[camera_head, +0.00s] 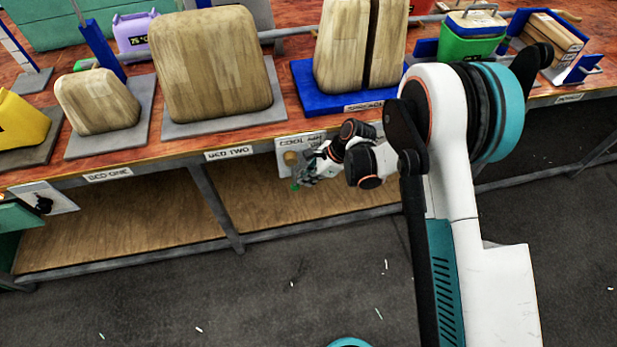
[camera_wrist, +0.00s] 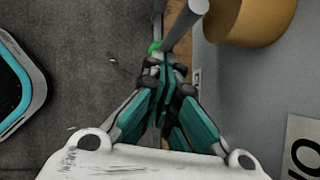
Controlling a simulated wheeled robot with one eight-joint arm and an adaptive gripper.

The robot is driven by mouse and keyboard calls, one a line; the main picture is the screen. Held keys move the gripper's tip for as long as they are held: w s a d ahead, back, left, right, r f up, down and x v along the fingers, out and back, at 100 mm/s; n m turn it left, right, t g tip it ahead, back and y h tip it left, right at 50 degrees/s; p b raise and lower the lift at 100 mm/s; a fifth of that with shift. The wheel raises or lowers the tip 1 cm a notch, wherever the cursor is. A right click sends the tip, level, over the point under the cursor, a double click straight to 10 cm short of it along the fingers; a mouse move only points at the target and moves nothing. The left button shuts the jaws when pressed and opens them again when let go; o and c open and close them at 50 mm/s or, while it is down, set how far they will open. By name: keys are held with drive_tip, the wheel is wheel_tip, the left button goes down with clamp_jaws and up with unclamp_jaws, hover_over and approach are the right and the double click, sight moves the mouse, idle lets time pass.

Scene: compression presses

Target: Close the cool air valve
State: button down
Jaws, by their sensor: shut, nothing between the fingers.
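The cool air valve is on a pale plate (camera_head: 287,161) on the front of the bench, under a label partly reading "COOL". Its brass-coloured round body (camera_wrist: 250,18) shows at the top right of the wrist view. A grey rod (camera_wrist: 184,25) slants beside it, and a small green piece (camera_wrist: 154,47) shows near the rod's lower end. In the head view a green tip (camera_head: 295,186) hangs just below my gripper (camera_head: 308,176). My gripper (camera_wrist: 166,62) is shut and empty, with its fingertips close to the rod and green piece. I cannot tell whether they touch.
The bench top (camera_head: 290,122) above my arm carries wooden blocks, including a tall one (camera_head: 210,70), on metal plates. A blue base (camera_head: 320,97) stands above the valve. A lower shelf (camera_head: 130,225) runs beneath. The grey floor (camera_head: 290,300) in front is mostly clear.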

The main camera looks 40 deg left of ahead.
drive_tip(key=w+d+r+p, duration=0.3)
drive_tip(key=w+d+r, duration=0.3)
drive_tip(key=d+r, duration=0.1)
drive_tip(key=shift+w+d+r+p, duration=0.25)
drive_tip(key=shift+w+d+p, duration=0.15)
drive_tip(key=shift+d, duration=0.4)
